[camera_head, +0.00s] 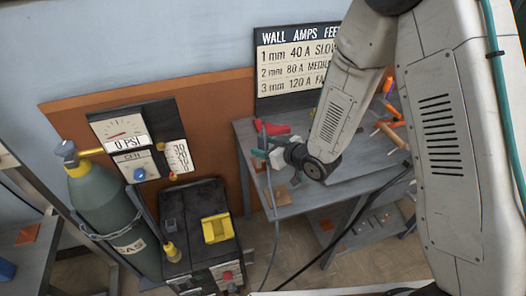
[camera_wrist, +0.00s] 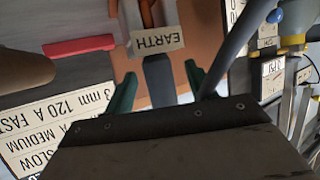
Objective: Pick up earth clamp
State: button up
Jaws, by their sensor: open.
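In the wrist view, a dark grey part (camera_wrist: 158,82), which looks like the earth clamp's body, lies between the two teal fingers of my gripper (camera_wrist: 160,72). The fingers are apart, with visible gaps on both sides of it. A pale label reading EARTH (camera_wrist: 157,40) shows upside down at its far end, with orange-brown parts (camera_wrist: 147,12) beyond. I cannot tell whether the label is on the clamp or behind it. In the head view, my gripper (camera_head: 262,143) is over the left end of the grey bench (camera_head: 335,190); the clamp is hard to make out there.
A red object (camera_head: 273,130) lies close to my gripper; a red bar shows left in the wrist view (camera_wrist: 80,46). A grey cable (camera_wrist: 248,35) runs close by the right finger. The welder (camera_head: 195,230) and gas cylinder (camera_head: 112,215) stand left. Orange-handled tools (camera_head: 390,125) are at right.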

aim_at(259, 144)
jog(key=x, duration=0.3)
jog(key=shift+w+a, duration=0.1)
jog(key=shift+w, duration=0.15)
jog(key=shift+c, duration=0.4)
jog(key=c, duration=1)
